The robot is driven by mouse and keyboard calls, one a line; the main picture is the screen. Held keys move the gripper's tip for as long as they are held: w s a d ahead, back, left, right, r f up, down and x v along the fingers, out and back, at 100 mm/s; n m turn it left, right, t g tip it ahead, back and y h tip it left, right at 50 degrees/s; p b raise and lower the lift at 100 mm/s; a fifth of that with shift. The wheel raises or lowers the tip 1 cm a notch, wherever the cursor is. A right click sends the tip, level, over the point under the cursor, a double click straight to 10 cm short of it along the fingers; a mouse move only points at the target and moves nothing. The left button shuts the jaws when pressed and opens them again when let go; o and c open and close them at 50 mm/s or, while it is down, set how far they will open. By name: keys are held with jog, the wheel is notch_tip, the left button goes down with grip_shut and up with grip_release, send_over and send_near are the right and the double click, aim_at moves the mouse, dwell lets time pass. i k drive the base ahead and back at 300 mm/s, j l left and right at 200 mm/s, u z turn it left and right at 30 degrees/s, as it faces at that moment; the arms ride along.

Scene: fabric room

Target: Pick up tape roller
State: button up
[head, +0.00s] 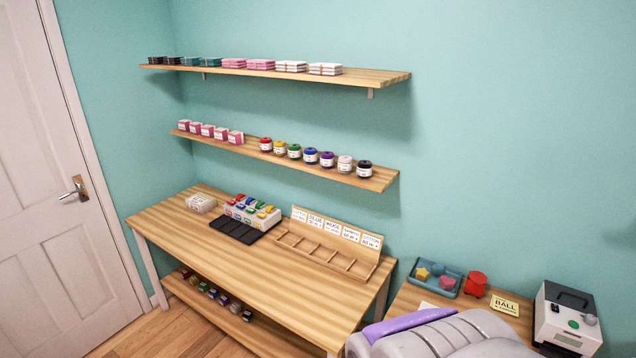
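I cannot tell for sure which thing is the tape roller. A small red object (475,284) stands upright on the small wooden table at the lower right, just right of a blue tray (447,292); it is too small to identify. A white and dark grey machine-like box (568,320) stands at that table's right end, with a dark piece and a green spot on top.
A long wooden table (225,292) holds a rack of coloured spools (252,212) and a divided wooden tray (325,250). Two wall shelves (370,77) hold fabric stacks and jars. A "BALL" card (505,305) lies right of the red object. A door (40,230) is at left.

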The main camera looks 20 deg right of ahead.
aim_at(475, 285)
jog(key=z, duration=1.55)
jog(key=i+j+z, duration=0.25)
jog(key=j, duration=0.25)
jog(key=j+z, duration=0.2)
jog(key=j, duration=0.35)
jog(key=i+j+z, duration=0.25)
jog(key=j, duration=0.3)
jog(key=k, duration=0.1)
